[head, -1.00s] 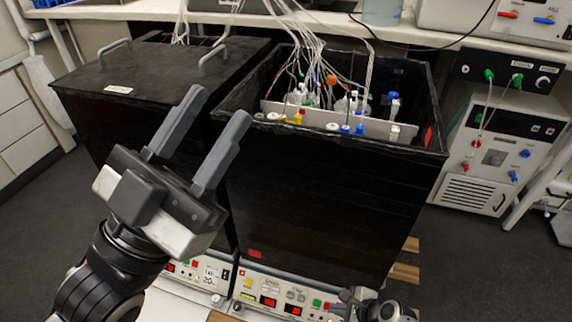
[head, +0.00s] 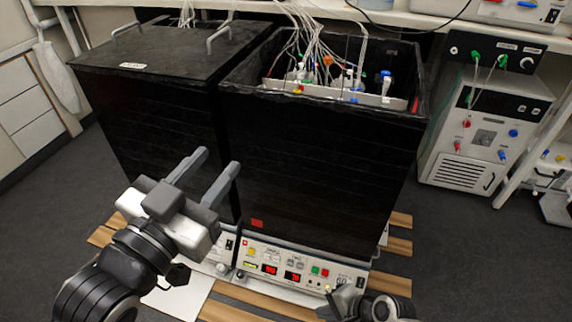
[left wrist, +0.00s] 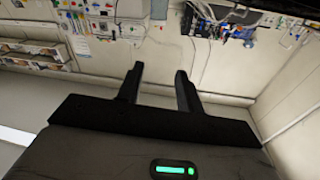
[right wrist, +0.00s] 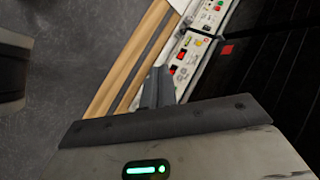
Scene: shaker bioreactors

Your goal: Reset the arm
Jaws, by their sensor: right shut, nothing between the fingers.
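My left gripper (head: 208,172) is in front of the black shaker boxes in the head view, with its two grey fingers apart and nothing between them. In the left wrist view its fingers (left wrist: 158,85) are also apart and empty. My right gripper (head: 345,298) is low at the bottom of the head view, in front of the right box's control panel. In the right wrist view its fingers (right wrist: 158,85) are together and hold nothing. The left shaker box (head: 160,110) has a closed lid. The right shaker box (head: 310,160) is open, with tubes and bottles inside.
Control panels (head: 290,265) run along the front of the boxes, which stand on a wooden pallet (head: 240,300). A white instrument cabinet (head: 470,165) stands at the right. A bench (head: 410,18) runs behind. Grey floor (head: 480,250) is clear at the right front.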

